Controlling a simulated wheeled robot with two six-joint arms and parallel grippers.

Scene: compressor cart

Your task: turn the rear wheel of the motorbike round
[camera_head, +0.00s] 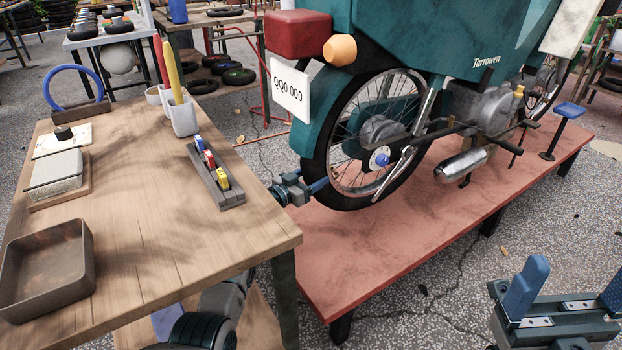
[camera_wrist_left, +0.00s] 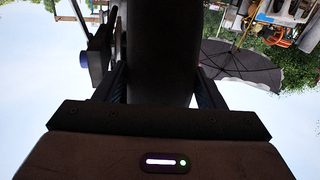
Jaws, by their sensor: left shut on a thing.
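The teal motorbike (camera_head: 430,40) stands on a red platform. Its rear wheel (camera_head: 345,190) has a black tyre, thin spokes and a blue-capped hub. My left gripper (camera_head: 316,187) is at the lower left of this wheel, with its blue fingers shut on the tyre. In the left wrist view the dark tyre (camera_wrist_left: 158,45) runs between the fingers (camera_wrist_left: 160,92) and fills the middle. The far finger is partly hidden by the wheel. My right gripper (camera_head: 568,290) is at the lower right, open and empty, away from the bike.
A wooden table (camera_head: 130,240) with a tray (camera_head: 45,275), a block of coloured pieces (camera_head: 214,178) and cups stands to the left, close to my left gripper. The red platform (camera_head: 400,240) is bare in front of the wheel. A blue-topped pedal stand (camera_head: 569,110) is at the right.

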